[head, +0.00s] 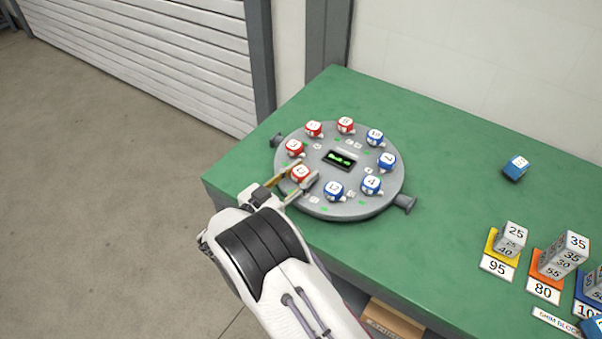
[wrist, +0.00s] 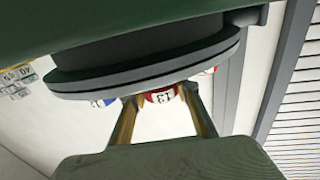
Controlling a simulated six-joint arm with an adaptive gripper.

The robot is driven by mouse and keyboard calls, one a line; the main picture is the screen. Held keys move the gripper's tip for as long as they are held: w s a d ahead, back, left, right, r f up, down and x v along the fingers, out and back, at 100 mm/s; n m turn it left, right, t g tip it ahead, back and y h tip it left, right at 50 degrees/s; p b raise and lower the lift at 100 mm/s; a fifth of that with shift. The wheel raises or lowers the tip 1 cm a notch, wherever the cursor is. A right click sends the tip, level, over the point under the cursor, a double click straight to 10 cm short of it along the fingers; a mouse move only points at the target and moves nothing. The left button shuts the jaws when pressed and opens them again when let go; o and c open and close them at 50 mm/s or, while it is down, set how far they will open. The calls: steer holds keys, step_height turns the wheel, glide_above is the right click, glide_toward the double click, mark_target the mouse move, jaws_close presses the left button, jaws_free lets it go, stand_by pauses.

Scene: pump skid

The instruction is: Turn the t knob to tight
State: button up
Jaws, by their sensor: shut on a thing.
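A round grey plate (head: 325,207) on the green table carries a ring of red and blue knobs with white marked tops. My gripper (head: 293,179) is at the plate's near left edge. It is shut on a red knob (head: 301,173) there, with one finger on each side. In the wrist view my gripper (wrist: 162,98) holds the same red knob (wrist: 160,96), below the dark rim of the plate (wrist: 150,70). The head view does not show clearly which knob is the t knob, nor any tight mark. A small display (head: 341,160) with green characters sits at the plate's middle.
A blue knob (head: 335,189) stands just right of the held one, and a red knob (head: 294,147) stands just behind it. A loose blue cube (head: 516,167) and several numbered blocks (head: 510,237) on coloured bases are at the right. The table (head: 440,150) between is clear.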

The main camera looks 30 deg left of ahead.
steer(key=shift+r+m+g+h, duration=0.1)
steer(key=shift+m+g+h, duration=0.3)
steer(key=shift+m+h, duration=0.95)
steer(key=shift+n+h, duration=0.25)
steer(key=o, duration=1.2)
steer(key=shift+c, duration=0.2)
steer(key=shift+v, duration=6)
